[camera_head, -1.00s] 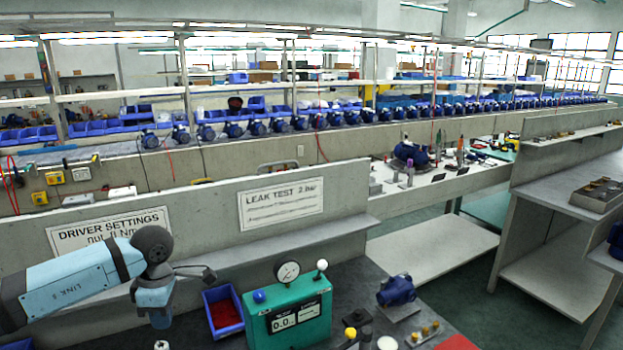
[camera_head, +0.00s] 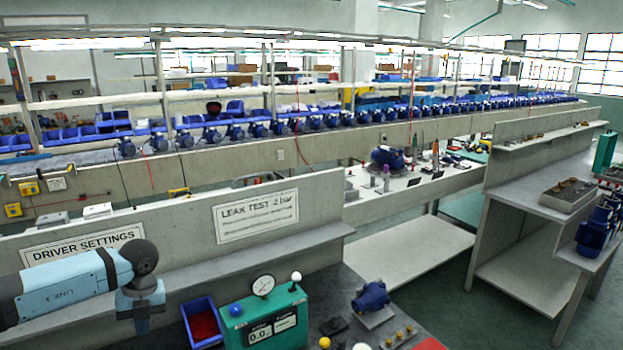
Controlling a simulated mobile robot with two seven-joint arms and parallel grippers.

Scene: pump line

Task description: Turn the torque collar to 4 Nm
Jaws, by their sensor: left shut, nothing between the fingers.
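No torque collar or driver can be made out in the head view. A white sign reading "DRIVER SETTINGS" (camera_head: 82,246) is on the grey bench panel at the left; its lower lines are hidden behind my left arm. My left arm comes in from the left and bends downward in front of the bench. Its gripper fingers cannot be seen. My right gripper is not in view.
A green test unit (camera_head: 262,318) with a dial gauge stands on the bench, beside a blue bin (camera_head: 202,322) with red contents. A blue pump (camera_head: 371,296) sits to its right, near brass fittings (camera_head: 398,337). A "LEAK TEST" sign (camera_head: 256,215) is on the panel.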

